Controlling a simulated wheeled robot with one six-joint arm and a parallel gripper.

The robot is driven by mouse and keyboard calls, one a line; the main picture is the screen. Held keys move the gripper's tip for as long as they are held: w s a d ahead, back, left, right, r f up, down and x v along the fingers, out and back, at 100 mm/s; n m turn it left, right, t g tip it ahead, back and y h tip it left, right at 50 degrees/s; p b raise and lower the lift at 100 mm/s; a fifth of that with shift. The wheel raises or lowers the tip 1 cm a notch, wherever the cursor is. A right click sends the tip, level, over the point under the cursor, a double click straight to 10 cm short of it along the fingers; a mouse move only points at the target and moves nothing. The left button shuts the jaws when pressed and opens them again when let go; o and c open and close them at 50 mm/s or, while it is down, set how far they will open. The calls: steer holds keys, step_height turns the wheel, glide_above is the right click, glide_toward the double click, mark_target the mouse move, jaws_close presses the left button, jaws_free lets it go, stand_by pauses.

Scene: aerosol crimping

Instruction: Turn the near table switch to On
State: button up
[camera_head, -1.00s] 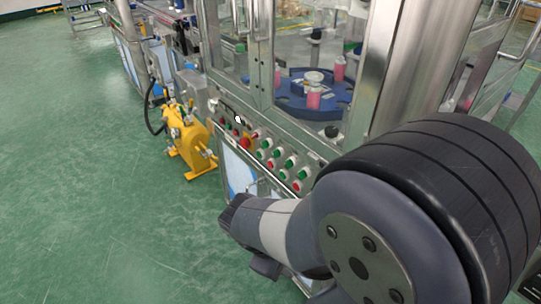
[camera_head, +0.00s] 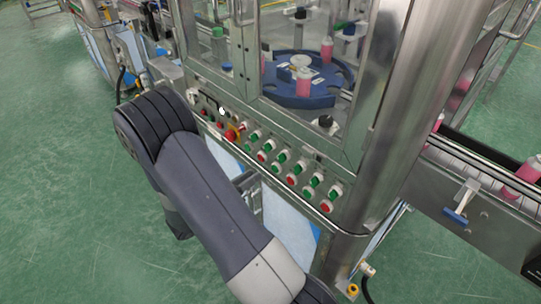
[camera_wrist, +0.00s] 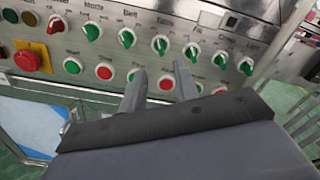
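In the head view the table switch (camera_head: 285,156) is the third green knob along the row. My gripper (camera_wrist: 160,70) is open and empty, its two grey fingers apart, with a red button (camera_wrist: 166,82) showing between them. In the head view my gripper is out of sight.
Other green knobs (camera_wrist: 126,37) flank the switch closely. Below runs a row of green and red buttons (camera_wrist: 104,72). A red emergency stop (camera_wrist: 27,61) on yellow is at the left. Glass doors and a steel post (camera_head: 400,110) rise above the panel.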

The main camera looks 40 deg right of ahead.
mark_target(281, 158)
steer(key=d+p, duration=0.1)
steer(key=d, duration=0.9)
steer(key=shift+w+d, duration=0.35)
steer(key=shift+w, duration=0.1)
steer(key=shift+c, duration=0.3)
jaws_close()
